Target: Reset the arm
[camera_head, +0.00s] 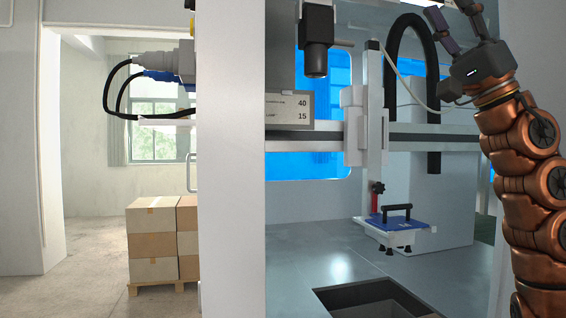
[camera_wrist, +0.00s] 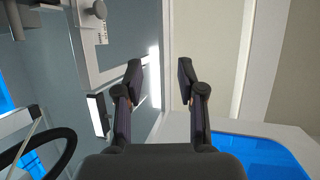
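My arm, with copper-coloured links, rises along the right edge of the head view. My gripper (camera_head: 452,10) is at the top right of that view, pointing up, with its fingertips near or past the top edge. In the wrist view my gripper (camera_wrist: 160,82) has its two dark fingers spread apart. Nothing is between the fingers. The gripper appears clear of the machine parts around it, though the exact distance is hard to tell.
A blue suction plate (camera_head: 398,222) hangs from a gantry over a dark rectangular opening (camera_head: 370,300). A black cable loop (camera_head: 433,90) hangs left of my arm. A white pillar (camera_head: 230,160) stands left of the machine. Stacked cartons (camera_head: 152,240) sit on a pallet beyond.

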